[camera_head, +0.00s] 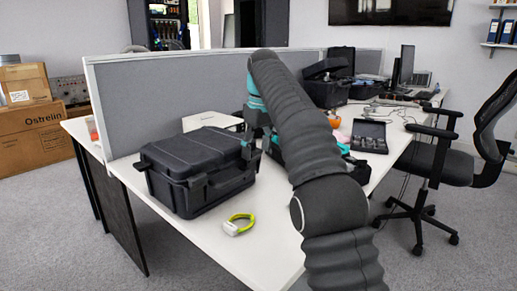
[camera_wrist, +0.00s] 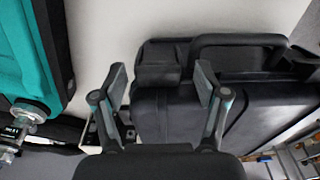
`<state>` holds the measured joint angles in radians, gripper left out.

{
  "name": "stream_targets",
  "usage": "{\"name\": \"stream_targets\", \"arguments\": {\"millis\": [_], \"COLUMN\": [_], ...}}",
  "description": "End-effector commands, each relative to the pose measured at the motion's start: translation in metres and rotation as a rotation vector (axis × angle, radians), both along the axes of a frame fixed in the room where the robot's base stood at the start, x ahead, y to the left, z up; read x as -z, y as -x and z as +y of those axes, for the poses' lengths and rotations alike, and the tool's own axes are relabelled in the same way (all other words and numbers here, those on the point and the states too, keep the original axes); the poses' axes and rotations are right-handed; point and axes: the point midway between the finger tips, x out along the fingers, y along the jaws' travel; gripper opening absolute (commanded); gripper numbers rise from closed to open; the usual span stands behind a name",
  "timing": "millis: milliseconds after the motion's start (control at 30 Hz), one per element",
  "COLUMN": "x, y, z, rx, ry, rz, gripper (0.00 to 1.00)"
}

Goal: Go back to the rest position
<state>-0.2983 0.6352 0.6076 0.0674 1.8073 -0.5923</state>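My gripper (camera_wrist: 160,72) shows in the wrist view with its two fingers spread wide and nothing between them. Behind the fingers in that view is a closed black case (camera_wrist: 260,105) with a carry handle. That case lies shut on the white desk (camera_head: 262,262). A small light-coloured device with a yellow-green strap (camera_head: 238,224) lies on the desk in front of the case.
A grey partition (camera_head: 170,95) runs behind the case. An open black case with small parts (camera_head: 369,136) lies farther along the desk. More black cases (camera_head: 328,78) stand at the far end. An office chair (camera_head: 455,165) is at the right. Cardboard boxes (camera_head: 30,135) stand at the left.

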Motion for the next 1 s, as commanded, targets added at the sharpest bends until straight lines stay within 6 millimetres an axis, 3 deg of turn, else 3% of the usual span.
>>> {"name": "stream_targets", "arguments": {"millis": [267,467,733,1000], "x": [-0.006,-0.024,-0.038,-0.027], "y": [0.004,0.028,0.085,0.156], "z": [-0.007,-0.034,-0.082,-0.125], "rx": [0.02,0.112,0.28,0.446], "ry": [-0.002,-0.014,-0.038,-0.065], "rz": [-0.01,-0.042,-0.104,-0.168], "gripper": [0.73,0.73,0.73,0.73]}}
